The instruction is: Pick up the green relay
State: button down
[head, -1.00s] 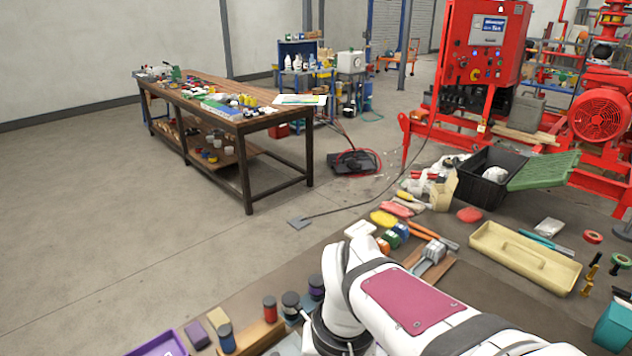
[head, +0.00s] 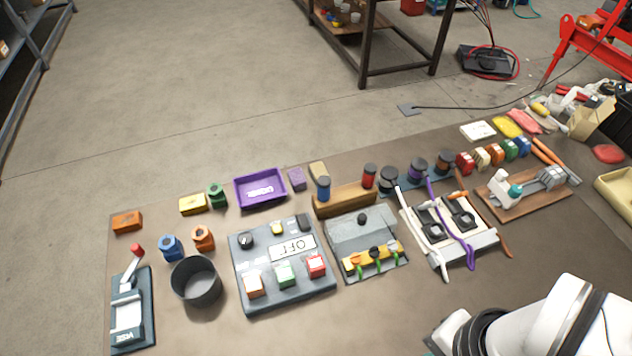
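A small green block (head: 510,149), which looks like the green relay, stands at the right of the work table. It is in a close row with a red block (head: 465,163), a cream one (head: 482,157), an orange one (head: 497,153) and a blue one (head: 523,146). It is upright and uncovered. A green fitting (head: 217,195) at the left and a green button on the panel are other green things. My white arm shows at the lower right, below the row and apart from it. My gripper is not visible.
A board with a lever switch (head: 484,203) lies just in front of the row. Orange-handled tools (head: 545,152) lie to its right, and a yellow item (head: 508,127) is behind. A control panel (head: 258,301), grey cup (head: 196,297) and purple tray (head: 262,203) fill the left.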

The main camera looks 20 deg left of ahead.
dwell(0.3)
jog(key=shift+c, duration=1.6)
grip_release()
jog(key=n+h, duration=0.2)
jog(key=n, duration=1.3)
send_over(285, 272)
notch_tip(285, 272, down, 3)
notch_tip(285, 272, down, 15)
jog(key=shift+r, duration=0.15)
